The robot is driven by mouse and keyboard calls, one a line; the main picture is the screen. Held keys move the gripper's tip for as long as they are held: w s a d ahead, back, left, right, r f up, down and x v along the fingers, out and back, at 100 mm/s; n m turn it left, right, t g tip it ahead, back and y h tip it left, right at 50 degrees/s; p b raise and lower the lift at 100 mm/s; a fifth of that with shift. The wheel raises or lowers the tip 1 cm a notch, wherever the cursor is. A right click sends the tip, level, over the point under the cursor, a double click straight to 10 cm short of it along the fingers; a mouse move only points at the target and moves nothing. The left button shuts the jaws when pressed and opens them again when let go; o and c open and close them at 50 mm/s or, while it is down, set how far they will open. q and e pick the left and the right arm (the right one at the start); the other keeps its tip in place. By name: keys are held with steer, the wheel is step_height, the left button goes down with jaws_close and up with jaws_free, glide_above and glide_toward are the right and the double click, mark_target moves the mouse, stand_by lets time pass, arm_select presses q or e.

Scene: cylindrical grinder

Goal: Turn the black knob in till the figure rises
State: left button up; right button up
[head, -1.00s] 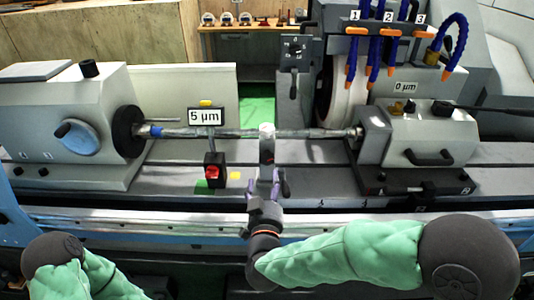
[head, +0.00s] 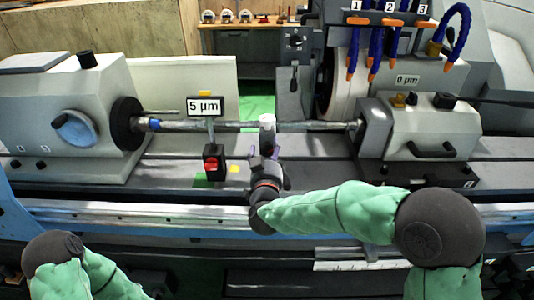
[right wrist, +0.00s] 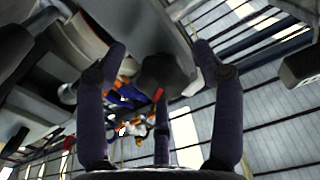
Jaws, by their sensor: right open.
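In the right wrist view a dark knob (right wrist: 165,75) with a red mark shows between my right gripper's spread fingers (right wrist: 160,95). The gripper is open; I cannot tell whether any finger touches the knob. In the head view my right gripper (head: 264,162) is at the front of the steady rest (head: 267,131), below the long workpiece (head: 320,126), and hides the knob there. One figure plate (head: 204,107) reads 5 µm, left of the gripper. My left gripper is out of view.
A small box with a red button (head: 211,164) stands left of my right gripper. The headstock (head: 60,115) is at the left and the tailstock (head: 430,130) at the right. The grinding wheel (head: 340,90) is behind the workpiece. The machine bed (head: 110,212) runs across the front.

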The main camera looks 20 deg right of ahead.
steer(key=shift+s, duration=0.1)
steer(key=c, duration=1.2)
steer(key=shift+o, duration=0.2)
steer(key=shift+f, duration=0.15)
